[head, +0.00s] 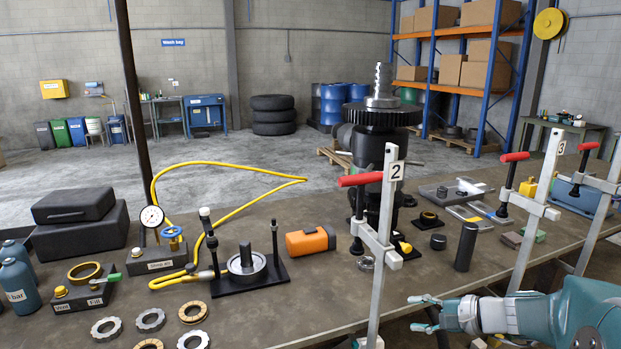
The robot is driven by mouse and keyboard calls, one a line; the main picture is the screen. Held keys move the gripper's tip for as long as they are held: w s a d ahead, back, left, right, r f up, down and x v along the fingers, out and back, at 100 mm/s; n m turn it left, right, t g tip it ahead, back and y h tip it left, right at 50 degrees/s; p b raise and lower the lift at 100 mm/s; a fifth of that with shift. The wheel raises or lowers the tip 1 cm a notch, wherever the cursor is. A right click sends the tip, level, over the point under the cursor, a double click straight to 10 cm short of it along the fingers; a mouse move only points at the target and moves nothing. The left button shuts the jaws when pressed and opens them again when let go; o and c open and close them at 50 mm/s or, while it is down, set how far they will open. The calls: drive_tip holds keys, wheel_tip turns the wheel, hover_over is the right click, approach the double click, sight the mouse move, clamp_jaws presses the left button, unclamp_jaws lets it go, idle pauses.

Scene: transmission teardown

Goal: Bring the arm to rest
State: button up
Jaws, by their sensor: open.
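My gripper (427,313) is at the lower right, at the front edge of the workbench (300,290). Its two fingers are spread, with nothing between them. My teal and white arm (530,311) comes in from the right edge and lies roughly level. The gripper is just right of the upright of the clamp labelled 2 (383,230). From this view I cannot tell how far apart they are in depth. The transmission (372,160), dark with a large gear and shaft on top, stands upright on the bench behind that clamp.
The clamp labelled 3 (536,215) and another clamp (598,215) stand at the right, near the arm. A black cylinder (466,247) stands beyond the gripper.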

drive_tip(key=s+a+r+n+g+h, duration=0.2)
drive_tip(key=s+a+n+g+h, duration=0.15)
drive_tip(key=s+a+n, duration=0.55)
drive_tip(key=s+d+n+h, duration=0.1)
drive_tip(key=s+h, duration=0.2)
drive_tip(key=s, duration=0.4)
drive_tip(key=s+d+r+n+t+h, duration=0.1)
drive_tip(key=s+n+h, duration=0.1)
drive_tip(key=s+h, duration=0.2)
drive_tip(key=s, duration=0.3)
drive_tip(key=shift+s+d+r+n, duration=0.25)
drive_tip(key=shift+d+r+n, duration=0.05)
drive_tip(key=shift+d, duration=0.05)
